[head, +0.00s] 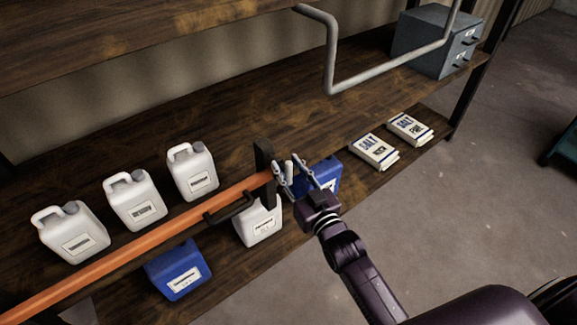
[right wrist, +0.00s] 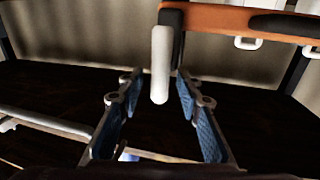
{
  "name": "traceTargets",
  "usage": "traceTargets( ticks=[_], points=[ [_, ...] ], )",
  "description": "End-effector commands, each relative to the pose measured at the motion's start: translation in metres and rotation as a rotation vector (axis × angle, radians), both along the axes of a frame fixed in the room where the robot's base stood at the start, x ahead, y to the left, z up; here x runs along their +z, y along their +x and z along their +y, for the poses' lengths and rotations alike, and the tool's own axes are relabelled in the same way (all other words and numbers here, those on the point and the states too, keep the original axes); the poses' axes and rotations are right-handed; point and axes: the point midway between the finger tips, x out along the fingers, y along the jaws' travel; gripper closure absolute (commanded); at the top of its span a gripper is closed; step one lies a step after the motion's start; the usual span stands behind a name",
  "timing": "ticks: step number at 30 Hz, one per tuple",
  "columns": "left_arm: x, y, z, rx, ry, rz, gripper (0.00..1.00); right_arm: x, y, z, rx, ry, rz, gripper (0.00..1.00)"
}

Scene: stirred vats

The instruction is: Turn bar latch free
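An orange bar (head: 165,232) with a black handle (head: 229,207) runs across the front of the shelf to a dark upright bracket (head: 264,160). A pale, rounded latch lever (head: 289,167) is at the bar's right end. In the right wrist view the latch lever (right wrist: 160,64) hangs down from the bar (right wrist: 235,20). My right gripper (head: 291,176) is at this end, its fingers open on either side of the lever. In the right wrist view gaps show between the lever and both blue-padded fingers (right wrist: 158,90). My left gripper is out of view.
White jugs (head: 137,202) and a blue container (head: 178,270) stand on the shelf (head: 330,200). Another blue container (head: 328,176) is behind my right gripper. Salt packs (head: 374,151) lie to the right. A bent grey rail (head: 390,75) hangs above.

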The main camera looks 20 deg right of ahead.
Motion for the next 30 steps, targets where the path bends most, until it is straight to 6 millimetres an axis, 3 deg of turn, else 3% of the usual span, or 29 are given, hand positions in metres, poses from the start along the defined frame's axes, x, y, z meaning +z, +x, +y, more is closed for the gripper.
traceTargets(
  ticks=[5,13,23,30],
  points=[
    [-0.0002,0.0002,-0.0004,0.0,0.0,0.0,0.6,-0.0003,-0.0002,0.0002,0.0,0.0,0.0,0.7],
    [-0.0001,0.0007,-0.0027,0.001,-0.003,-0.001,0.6,-0.0003,-0.0003,0.0001,0.0,0.0,0.0,0.99],
    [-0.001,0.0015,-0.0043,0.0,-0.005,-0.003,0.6,-0.0007,-0.0006,0.0005,0.0,-0.017,-0.006,1.0],
    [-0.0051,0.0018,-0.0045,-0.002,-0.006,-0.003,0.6,-0.0018,-0.0011,0.0029,0.0,-0.119,-0.042,1.0]
  ],
)
